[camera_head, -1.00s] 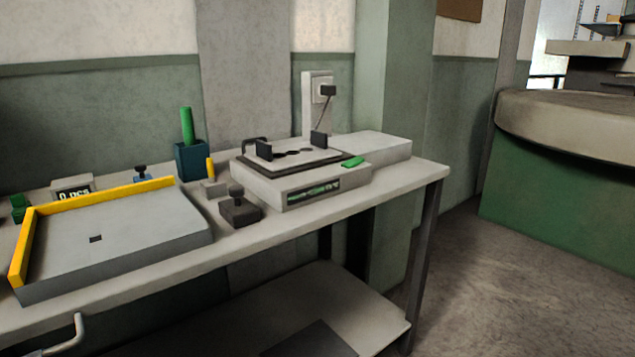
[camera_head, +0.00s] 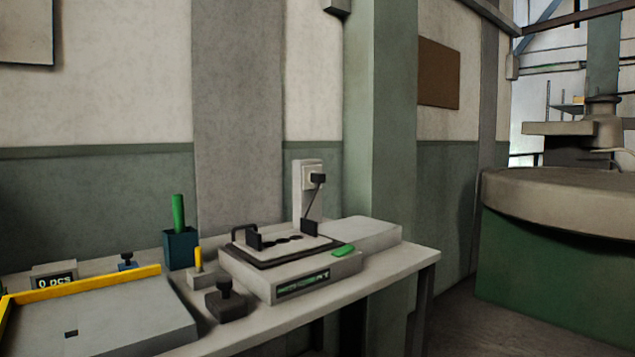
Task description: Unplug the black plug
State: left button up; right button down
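The black plug (camera_head: 318,179) sits in the pale socket on a white upright post (camera_head: 299,200) at the back of the bench. A dark cord runs down from the plug toward the machine (camera_head: 262,283) with a lit display on its front. The plug appears seated against the socket face. Neither of my grippers is in view.
The bench (camera_head: 414,262) also bears a grey tray with a yellow rim (camera_head: 88,285), a counter reading "0 pcs" (camera_head: 54,276), a teal cup with a green stick (camera_head: 181,248) and a dark knobbed block (camera_head: 226,302). A green column (camera_head: 394,150) stands behind the bench.

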aim_at(316, 177)
jog(key=i+l+u, duration=0.1)
jog(key=u, duration=0.3)
jog(key=i+l+u, duration=0.1)
jog(key=l+u, duration=0.3)
jog(key=i+l+u, duration=0.2)
jog(key=l, duration=0.3)
jog(key=l+u, duration=0.2)
jog(key=l, duration=1.05)
jog(key=i+l, duration=0.1)
jog(key=l, duration=0.7)
jog(key=i+u, duration=0.05)
